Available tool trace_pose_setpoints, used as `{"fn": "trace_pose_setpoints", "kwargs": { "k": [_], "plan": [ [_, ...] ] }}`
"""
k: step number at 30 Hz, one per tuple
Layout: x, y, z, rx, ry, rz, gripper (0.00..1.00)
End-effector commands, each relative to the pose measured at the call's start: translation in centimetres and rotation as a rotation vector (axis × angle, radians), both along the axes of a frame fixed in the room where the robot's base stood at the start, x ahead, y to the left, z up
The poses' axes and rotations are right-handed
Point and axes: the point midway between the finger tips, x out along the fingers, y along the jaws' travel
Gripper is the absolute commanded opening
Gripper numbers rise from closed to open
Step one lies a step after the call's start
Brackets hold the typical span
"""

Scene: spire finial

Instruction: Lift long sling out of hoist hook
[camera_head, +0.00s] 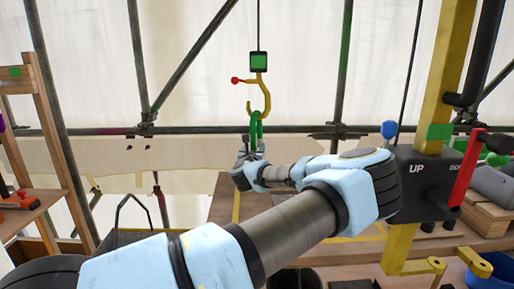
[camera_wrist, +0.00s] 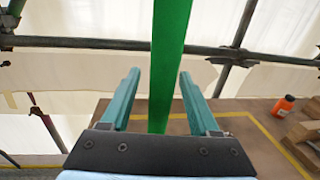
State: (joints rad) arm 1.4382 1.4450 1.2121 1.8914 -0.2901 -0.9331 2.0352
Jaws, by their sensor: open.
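The yellow hoist hook (camera_head: 262,98) hangs from a dark cable below a block with a green face (camera_head: 258,62). A red-tipped lever (camera_head: 237,80) sticks out to its left. The green sling (camera_head: 254,128) hangs as a loop from the bottom of the hook. In the wrist view the sling (camera_wrist: 170,50) is a broad green strap running down between the fingers. My gripper (camera_head: 251,150) is at the sling's lower part, below the hook. Its two teal fingers (camera_wrist: 159,76) stand open on either side of the strap. The sling's lower end is hidden by my gripper.
A control box (camera_head: 425,180) marked UP, with a red lever (camera_head: 467,168), is on a yellow post at right. A wooden table (camera_head: 225,205) stands behind my arm. An orange bottle (camera_wrist: 284,105) is on it. Scaffold tubes cross behind the hook. Wooden shelving (camera_head: 45,130) stands left.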

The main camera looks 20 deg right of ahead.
Motion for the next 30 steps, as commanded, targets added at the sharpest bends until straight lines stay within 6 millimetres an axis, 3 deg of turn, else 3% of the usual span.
{"fn": "trace_pose_setpoints", "kwargs": {
  "k": [8, 25, 30],
  "plan": [
    [0.39, -0.19, -0.1, 0.0, 0.0, 0.0, 0.62],
    [0.37, -0.19, -0.05, 0.0, 0.0, 0.0, 0.0],
    [0.37, -0.19, -0.04, 0.0, 0.0, 0.0, 0.0]
  ]
}}
